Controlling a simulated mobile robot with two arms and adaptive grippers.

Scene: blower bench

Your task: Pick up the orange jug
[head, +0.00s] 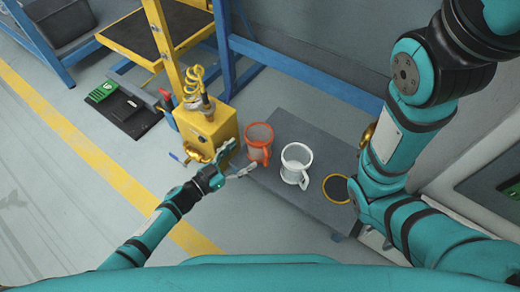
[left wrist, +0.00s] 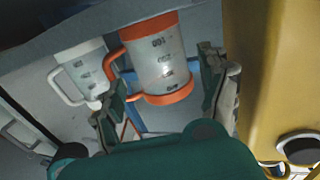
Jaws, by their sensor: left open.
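The orange jug (head: 259,142) stands upright at the left end of a low grey bench (head: 312,204). In the left wrist view the jug (left wrist: 163,62) has a greyish see-through body with dark markings, orange rims and an orange handle on the left. My left gripper (head: 240,160) is open just to the left of the jug and in front of it. In the left wrist view the jug shows between its spread fingers (left wrist: 166,104); I cannot tell whether either finger touches it. My right arm is at the right, its gripper out of view.
A similar white jug (head: 296,164) stands right of the orange one, close by. A black disc with a yellow rim (head: 337,188) lies further right. A yellow box (head: 207,130) with a coiled hose stands close left.

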